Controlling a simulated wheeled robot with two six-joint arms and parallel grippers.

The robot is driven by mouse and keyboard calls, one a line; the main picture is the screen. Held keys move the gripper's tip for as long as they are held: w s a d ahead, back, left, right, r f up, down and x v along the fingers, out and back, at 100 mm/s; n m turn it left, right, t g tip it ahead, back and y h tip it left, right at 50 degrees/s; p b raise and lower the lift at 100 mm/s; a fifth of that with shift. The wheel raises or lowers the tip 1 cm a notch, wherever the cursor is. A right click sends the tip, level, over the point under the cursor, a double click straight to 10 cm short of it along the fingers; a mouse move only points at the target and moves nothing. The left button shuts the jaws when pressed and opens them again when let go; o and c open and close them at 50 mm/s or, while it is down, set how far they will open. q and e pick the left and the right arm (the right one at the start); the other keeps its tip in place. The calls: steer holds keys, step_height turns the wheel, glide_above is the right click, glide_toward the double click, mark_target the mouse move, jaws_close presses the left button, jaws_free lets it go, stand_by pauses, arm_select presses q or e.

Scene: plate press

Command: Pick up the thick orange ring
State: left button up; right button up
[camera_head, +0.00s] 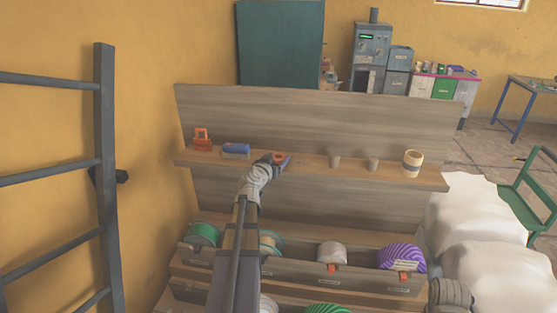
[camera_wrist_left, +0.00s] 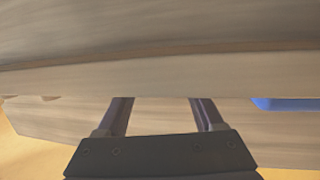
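The thick orange ring (camera_head: 278,157) is on the shelf in the head view, partly hidden by my left gripper. My left gripper (camera_head: 284,162) is at the shelf's front edge, right at the ring. In the left wrist view my left gripper (camera_wrist_left: 160,105) has its two dark fingers well apart, with only wood visible between them. The ring cannot be made out in that view, and whether the fingers touch it I cannot tell. My right gripper is not in view; only a grey part of my right arm shows at the lower right of the head view.
The wooden shelf (camera_head: 310,170) also holds an orange tool (camera_head: 202,140), a blue roller-like object (camera_head: 236,151), two small grey pieces and a tan roll (camera_head: 413,164). Bins with coloured spools (camera_head: 401,257) sit below. White sacks (camera_head: 478,220) stand at the right.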

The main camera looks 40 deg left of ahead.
arm_select(q)
steer(key=c, duration=0.9)
steer(key=shift+r, duration=0.1)
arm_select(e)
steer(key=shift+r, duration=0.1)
arm_select(q)
step_height(320, 180, up, 10)
steer(key=p, duration=1)
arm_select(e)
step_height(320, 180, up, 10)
arm_select(q)
steer(key=shift+s+f, duration=0.1)
steer(key=shift+f, duration=0.1)
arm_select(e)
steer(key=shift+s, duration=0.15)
